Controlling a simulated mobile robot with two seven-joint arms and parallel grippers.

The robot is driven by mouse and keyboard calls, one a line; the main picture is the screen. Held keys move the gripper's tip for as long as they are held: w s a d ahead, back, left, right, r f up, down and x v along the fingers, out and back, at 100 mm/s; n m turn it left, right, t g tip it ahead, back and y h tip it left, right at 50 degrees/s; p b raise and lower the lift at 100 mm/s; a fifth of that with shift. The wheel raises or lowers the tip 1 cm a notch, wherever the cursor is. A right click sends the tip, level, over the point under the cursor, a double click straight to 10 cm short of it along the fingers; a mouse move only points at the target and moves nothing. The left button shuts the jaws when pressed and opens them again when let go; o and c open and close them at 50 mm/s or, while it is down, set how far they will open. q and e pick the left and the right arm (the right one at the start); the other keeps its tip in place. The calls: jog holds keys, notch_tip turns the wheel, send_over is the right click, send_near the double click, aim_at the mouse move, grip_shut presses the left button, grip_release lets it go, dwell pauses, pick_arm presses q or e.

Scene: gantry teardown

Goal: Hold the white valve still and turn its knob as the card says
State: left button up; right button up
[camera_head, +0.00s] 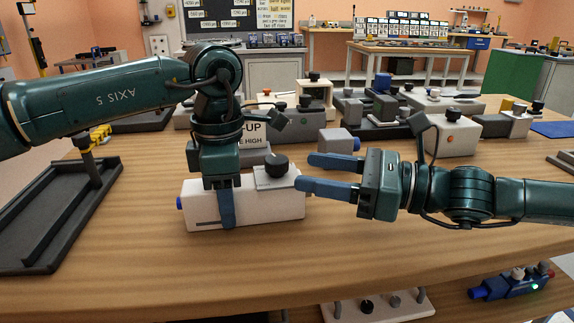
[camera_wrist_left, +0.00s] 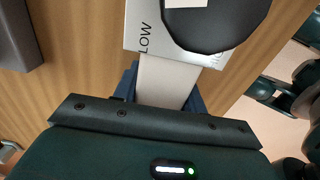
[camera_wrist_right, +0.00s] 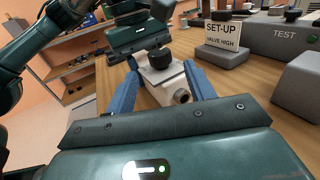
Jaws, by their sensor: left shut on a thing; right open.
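The white valve (camera_head: 268,208) lies on the wooden table, a long block with a blue end on its left and a black knob (camera_head: 277,165) on a pale plate on top. In the left wrist view the black knob (camera_wrist_left: 215,22) stands over a plate lettered "LOW". My left gripper (camera_head: 226,208) is shut on the valve's body from above, left of the knob. My right gripper (camera_head: 310,174) is open and level, its blue fingers pointing left, just right of the knob and apart from it. A card (camera_wrist_right: 224,42) reads "SET-UP VALVE HIGH"; my left arm partly hides it in the head view.
A dark tray (camera_head: 40,235) with a post lies at the left. A small grey block with a blue end (camera_head: 338,143) and several grey and white devices (camera_head: 445,132) stand behind the valve. The front right of the table is clear.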

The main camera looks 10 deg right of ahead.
aim_at(286, 171)
jog(key=shift+x, duration=2.55)
jog(key=c, duration=1)
jog(key=shift+a, duration=0.15)
